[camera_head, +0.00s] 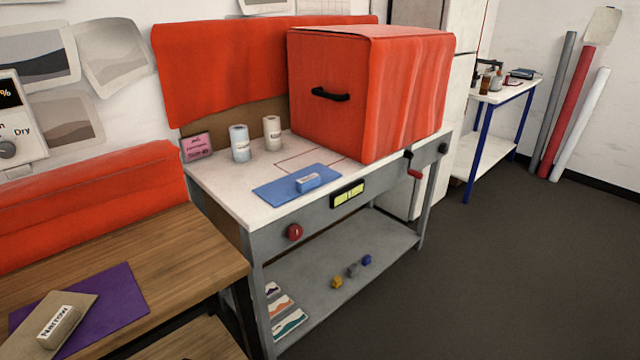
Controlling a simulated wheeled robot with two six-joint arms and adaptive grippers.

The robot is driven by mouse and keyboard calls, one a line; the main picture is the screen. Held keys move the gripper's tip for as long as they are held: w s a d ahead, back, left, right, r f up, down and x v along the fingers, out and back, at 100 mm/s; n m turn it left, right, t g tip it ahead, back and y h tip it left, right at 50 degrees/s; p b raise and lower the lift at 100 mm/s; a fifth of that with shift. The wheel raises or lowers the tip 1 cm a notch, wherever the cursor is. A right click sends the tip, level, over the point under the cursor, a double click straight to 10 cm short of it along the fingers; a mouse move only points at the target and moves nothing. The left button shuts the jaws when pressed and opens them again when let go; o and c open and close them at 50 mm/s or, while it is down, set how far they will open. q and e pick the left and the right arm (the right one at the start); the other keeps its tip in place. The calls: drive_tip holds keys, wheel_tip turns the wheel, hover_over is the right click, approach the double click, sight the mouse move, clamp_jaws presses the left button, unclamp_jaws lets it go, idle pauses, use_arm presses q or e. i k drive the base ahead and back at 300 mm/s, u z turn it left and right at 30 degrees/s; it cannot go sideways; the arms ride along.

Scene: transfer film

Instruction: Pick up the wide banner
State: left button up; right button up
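I cannot tell for sure which thing is the wide banner. A wide orange-red sheet (225,62) hangs upright behind the grey workbench, partly hidden by a large orange-red box (330,120) with a black handle. A purple sheet (118,300) lies flat on the wooden table, with a brown piece (28,322) and a labelled block (62,326) partly over it. A blue sheet (275,190) lies on the workbench, with a small labelled blue block (318,178) on it. Neither of my grippers is in view.
Two small rolls (240,145) and a pink card (196,147) stand on the workbench's white top (225,185). A red knob (294,232) and a crank protrude from its front. Long rolls (567,112) lean at the far wall. The right floor (500,270) is clear.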

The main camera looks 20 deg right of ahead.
sight(279, 192)
drive_tip(key=z, duration=1.9)
drive_tip(key=i, duration=3.45)
drive_tip(key=u, duration=2.65)
